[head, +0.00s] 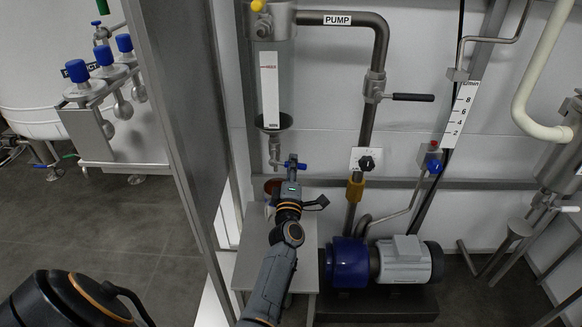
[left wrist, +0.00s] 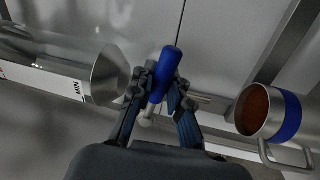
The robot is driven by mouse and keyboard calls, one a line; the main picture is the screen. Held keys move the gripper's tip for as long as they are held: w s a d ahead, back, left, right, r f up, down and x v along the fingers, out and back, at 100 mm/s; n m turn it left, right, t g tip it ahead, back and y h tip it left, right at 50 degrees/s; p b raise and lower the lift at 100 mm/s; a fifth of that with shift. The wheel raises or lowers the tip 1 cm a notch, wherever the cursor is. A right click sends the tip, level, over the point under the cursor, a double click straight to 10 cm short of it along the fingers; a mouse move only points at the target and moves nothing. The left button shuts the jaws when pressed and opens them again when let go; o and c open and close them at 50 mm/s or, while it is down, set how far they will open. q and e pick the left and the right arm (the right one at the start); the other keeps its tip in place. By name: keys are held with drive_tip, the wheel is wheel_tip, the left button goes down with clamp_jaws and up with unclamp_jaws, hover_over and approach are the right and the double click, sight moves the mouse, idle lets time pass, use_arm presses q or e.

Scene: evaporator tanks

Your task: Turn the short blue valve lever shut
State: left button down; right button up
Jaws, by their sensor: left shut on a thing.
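The short blue valve lever (left wrist: 167,66) is between the two fingers of my left gripper (left wrist: 163,92) in the left wrist view, its rounded end sticking out past them. In the head view a small blue part of it (head: 300,166) shows at the tip of my left gripper (head: 292,172), on the thin pipe below the funnel (head: 273,122). The left gripper is shut on the lever. The valve body is mostly hidden behind the fingers. My right gripper is not in view.
A steel cup with a blue band (left wrist: 288,118) and brown inside is close at right in the wrist view. The funnel's cone (left wrist: 110,75) is close at left. A grey table (head: 250,250) is under my arm. A metal post (head: 180,130) stands left; the blue pump (head: 347,262) right.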

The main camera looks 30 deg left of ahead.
use_arm(q)
drive_tip(key=shift+d+r+n+y, duration=0.1)
drive_tip(key=shift+r+n+y, duration=0.1)
drive_tip(key=shift+n, duration=0.3)
drive_tip(key=shift+r+n+y, duration=0.1)
drive_tip(key=shift+n+y, duration=0.1)
drive_tip(key=shift+n, duration=0.3)
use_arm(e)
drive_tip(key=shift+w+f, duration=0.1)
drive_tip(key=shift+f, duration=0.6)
use_arm(q)
drive_tip(key=c, duration=1.3)
unclamp_jaws()
drive_tip(key=shift+r, duration=0.1)
